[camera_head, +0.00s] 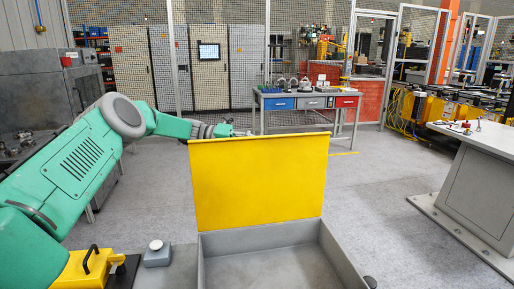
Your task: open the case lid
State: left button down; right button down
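The case is a grey open-topped box (343,262) at the bottom centre, and the part of its inside that shows looks empty. Its yellow lid (258,183) stands roughly upright along the far edge, so the case is open. My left arm reaches in from the left, and my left gripper (228,130) is at the lid's top edge, towards its left corner. The gripper is small and partly hidden by the lid; I cannot tell whether its fingers are open or whether they touch the lid. My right gripper is not in view.
A yellow block with a black handle (88,268) and a grey box with a white round top (157,254) stand left of the case. A grey table (462,140) is at the right. A workbench (308,101) stands behind the lid. Open floor lies between.

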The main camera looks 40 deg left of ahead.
pick_arm(q)
jog(key=shift+w+a+f, duration=0.3)
jog(key=shift+w+f, duration=0.1)
jog(key=shift+f, duration=0.15)
jog(key=c, duration=1.6)
grip_release()
jog(key=shift+d, duration=0.1)
jog(key=v, duration=0.4)
jog(key=w+v, duration=0.1)
jog(key=v, duration=0.2)
jog(key=shift+a, duration=0.35)
